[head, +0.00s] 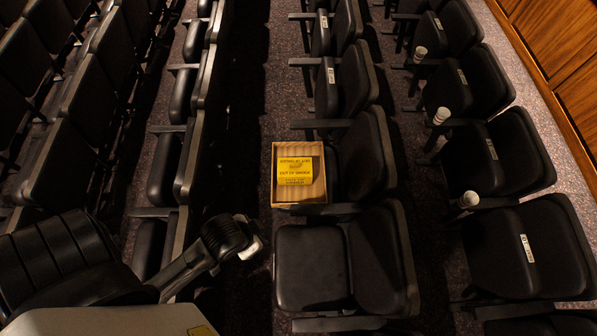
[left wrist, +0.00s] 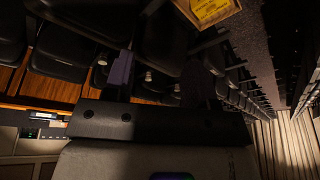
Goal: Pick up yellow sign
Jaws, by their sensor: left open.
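The box sits at a folding seat in the central row. The sign also shows in the left wrist view (left wrist: 210,10), at the top edge and partly cut off. My left gripper (head: 255,242) is below and left of the box in the head view, apart from it. It is open and empty; its fingers also show in the left wrist view (left wrist: 168,80). My right gripper is in neither view.
Rows of black folding seats stand on both sides. A lowered black seat (head: 310,265) is just below the box. White cups (head: 468,200) stand along the right row. A dark aisle (head: 240,110) runs left of the box. A wooden wall (head: 560,50) closes the right side.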

